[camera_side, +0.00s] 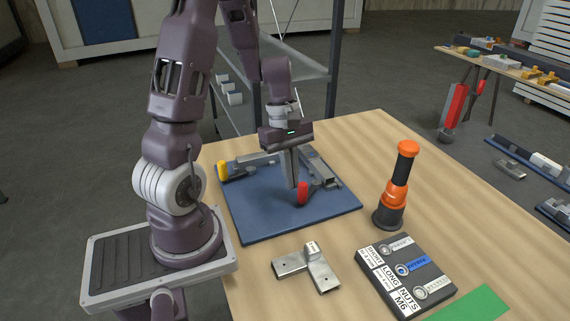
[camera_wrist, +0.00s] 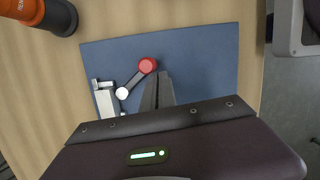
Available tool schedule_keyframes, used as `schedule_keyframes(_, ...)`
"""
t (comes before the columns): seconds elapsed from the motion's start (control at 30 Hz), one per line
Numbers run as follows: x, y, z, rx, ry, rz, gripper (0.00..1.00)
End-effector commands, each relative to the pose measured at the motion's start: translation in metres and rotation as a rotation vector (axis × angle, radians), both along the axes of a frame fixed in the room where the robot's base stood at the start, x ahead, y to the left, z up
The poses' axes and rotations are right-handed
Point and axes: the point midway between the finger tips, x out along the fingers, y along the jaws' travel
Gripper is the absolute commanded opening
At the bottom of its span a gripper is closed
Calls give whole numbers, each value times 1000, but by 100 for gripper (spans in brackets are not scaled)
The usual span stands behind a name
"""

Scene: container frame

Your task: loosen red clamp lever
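The red clamp lever has a red knob (camera_side: 302,193) near the right front of the blue board. In the wrist view the red knob (camera_wrist: 147,65) sits at the end of a short grey arm (camera_wrist: 134,82) that runs to a pale round pivot (camera_wrist: 122,93) beside a metal clamp block (camera_wrist: 106,101). My gripper (camera_side: 290,184) points down just beside the knob. In the wrist view its fingers (camera_wrist: 157,76) lie close together, to the right of the lever arm, with nothing seen between them. I cannot tell whether they touch the lever.
The blue board (camera_side: 260,220) lies on a wooden table (camera_side: 235,280). A yellow-ended clamp (camera_side: 223,171) is at its back left. An orange and black tool (camera_side: 397,190) stands upright to the right. A metal bracket (camera_side: 307,266) and a labelled box (camera_side: 405,275) lie in front.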

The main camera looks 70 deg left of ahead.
Motion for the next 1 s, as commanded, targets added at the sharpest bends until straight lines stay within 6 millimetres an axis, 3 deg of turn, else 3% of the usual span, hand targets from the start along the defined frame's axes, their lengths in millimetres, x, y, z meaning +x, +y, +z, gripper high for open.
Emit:
schedule_keyframes(0.5,16,-34,0,-1,1,-3,0)
schedule_keyframes(1.0,31,-47,0,-1,1,0,0)
